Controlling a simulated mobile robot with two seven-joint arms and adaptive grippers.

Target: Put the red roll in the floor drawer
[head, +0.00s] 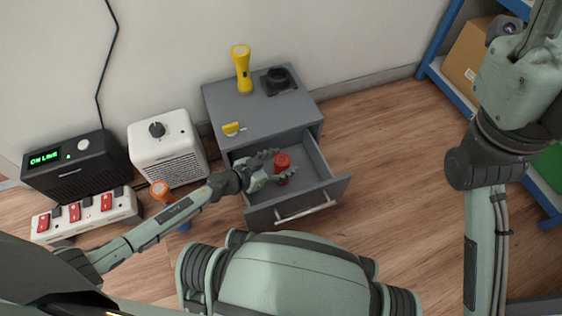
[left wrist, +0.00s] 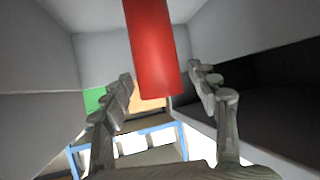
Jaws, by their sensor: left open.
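The red roll (head: 283,160) is inside the open floor drawer (head: 318,191) of the grey cabinet, with its round end facing up in the head view. My left gripper (head: 285,166) is in the drawer at the roll, with its fingers spread on either side. In the left wrist view the roll (left wrist: 152,48) shows between the two parted fingers (left wrist: 160,74), with gaps on both sides, so they are not closed on it. The roll's far end is cut off there, and I cannot tell whether it touches the drawer floor. My right gripper is out of view.
On the cabinet top (head: 262,114) are a yellow flashlight (head: 242,68), a black object (head: 278,79) and a small yellow item (head: 232,129). A white box with a knob (head: 166,148), a black device (head: 77,166) and a switch strip (head: 86,214) stand left. Floor right of the drawer is clear.

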